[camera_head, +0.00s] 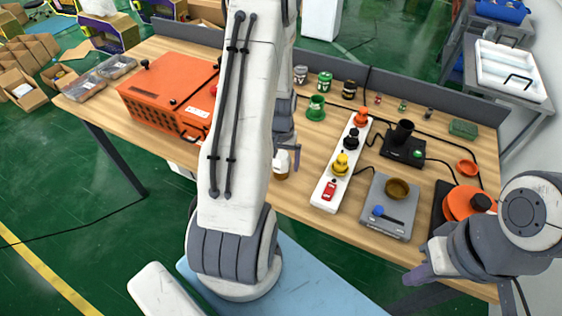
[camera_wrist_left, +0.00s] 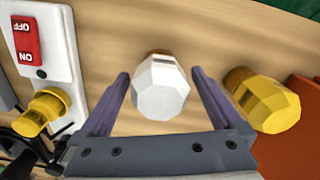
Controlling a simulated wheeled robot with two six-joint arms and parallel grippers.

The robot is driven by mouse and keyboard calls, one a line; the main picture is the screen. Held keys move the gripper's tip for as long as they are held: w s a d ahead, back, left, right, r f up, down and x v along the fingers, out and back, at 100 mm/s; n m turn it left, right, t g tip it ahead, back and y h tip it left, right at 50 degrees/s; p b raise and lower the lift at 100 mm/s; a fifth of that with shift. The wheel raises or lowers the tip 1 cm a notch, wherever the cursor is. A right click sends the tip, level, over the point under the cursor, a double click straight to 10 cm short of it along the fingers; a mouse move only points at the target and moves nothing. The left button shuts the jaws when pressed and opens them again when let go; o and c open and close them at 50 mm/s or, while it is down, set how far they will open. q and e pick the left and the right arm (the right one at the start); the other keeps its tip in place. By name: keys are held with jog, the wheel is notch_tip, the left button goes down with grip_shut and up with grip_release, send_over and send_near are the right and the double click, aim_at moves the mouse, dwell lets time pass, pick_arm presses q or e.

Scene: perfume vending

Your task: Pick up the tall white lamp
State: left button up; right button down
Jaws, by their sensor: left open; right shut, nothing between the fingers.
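A white faceted object (camera_wrist_left: 160,88) with a brownish base, which looks like the white lamp, stands on the wooden table in the left wrist view. It sits between the two spread purple fingers of my left gripper (camera_wrist_left: 161,78), with a visible gap on each side. In the head view the white lamp (camera_head: 281,161) shows near the table's front edge, partly hidden by my left arm. My left gripper (camera_head: 287,155) is open there. My right gripper (camera_head: 425,272) is shut and empty at the table's front right, partly hidden by its own wrist.
A yellow faceted object (camera_wrist_left: 268,101) stands close to the right finger in the left wrist view. A white power strip (camera_head: 328,187) with a red switch, a grey scale (camera_head: 402,232), an orange case (camera_head: 163,86) and orange pot (camera_head: 458,204) are on the table (camera_head: 315,145).

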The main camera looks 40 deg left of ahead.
pick_arm(q)
jog(key=shift+f, duration=0.7)
jog(key=c, duration=1.4)
jog(key=shift+r, duration=0.1)
jog(key=shift+r, duration=0.5)
notch_tip(320, 180, up, 3)
jog(key=shift+w+f+b, duration=0.1)
jog(key=shift+f+b, duration=0.05)
jog(key=shift+b, duration=0.4)
jog(key=w+d+r+b, duration=0.2)
jog(key=d+r, duration=0.5)
jog(key=d, duration=0.4)
jog(key=shift+w, duration=0.65)
